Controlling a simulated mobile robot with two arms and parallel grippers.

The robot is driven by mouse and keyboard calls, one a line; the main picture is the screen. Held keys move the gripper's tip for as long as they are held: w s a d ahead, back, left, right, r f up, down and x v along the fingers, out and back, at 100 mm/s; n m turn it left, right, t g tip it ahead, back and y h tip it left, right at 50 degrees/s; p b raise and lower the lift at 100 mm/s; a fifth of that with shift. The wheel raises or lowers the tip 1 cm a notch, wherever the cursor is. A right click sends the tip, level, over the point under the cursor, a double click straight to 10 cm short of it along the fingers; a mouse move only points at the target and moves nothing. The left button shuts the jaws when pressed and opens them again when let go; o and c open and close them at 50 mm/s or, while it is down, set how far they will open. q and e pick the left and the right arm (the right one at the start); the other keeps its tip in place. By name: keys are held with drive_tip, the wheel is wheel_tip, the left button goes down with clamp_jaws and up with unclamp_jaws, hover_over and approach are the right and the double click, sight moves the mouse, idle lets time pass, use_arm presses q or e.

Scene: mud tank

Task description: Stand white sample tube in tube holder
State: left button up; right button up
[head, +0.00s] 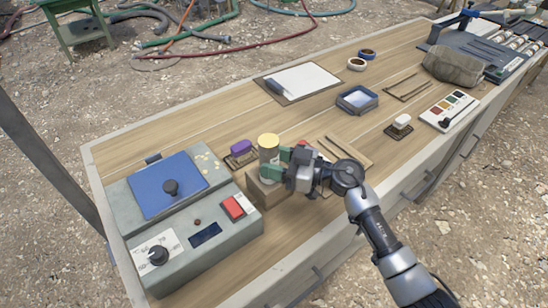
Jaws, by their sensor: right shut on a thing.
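The sample tube (268,155) is a short pale grey-white cylinder with a cream-yellow top. It looks upright. My right gripper (274,164) comes in from the right and is shut on it, with its green fingertips at the tube's side. A brown wooden block (266,193), apparently the tube holder, is directly below the tube and the fingers. The tube's lower end is hidden, so I cannot tell whether it is in the block or above it. My left gripper is not in view.
A grey device with a blue lid (170,186) and red switch (233,207) stands close left of the block. A purple object (241,147) sits just behind. Bare wood lies in front.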

drive_tip(key=shift+r, duration=0.1)
drive_tip(key=o, duration=1.3)
drive_tip(key=shift+r, duration=0.25)
drive_tip(key=r, duration=0.2)
drive_tip(key=d+r+p, duration=0.1)
drive_tip(key=r, duration=0.1)
drive_tip(key=shift+s, duration=0.25)
drive_tip(key=s+d+r, duration=0.5)
drive_tip(key=d+r, duration=0.1)
drive_tip(key=d, duration=0.3)
drive_tip(key=shift+s+r+p, duration=0.2)
drive_tip(key=shift+s+p, duration=0.1)
drive_tip(key=shift+s, duration=0.05)
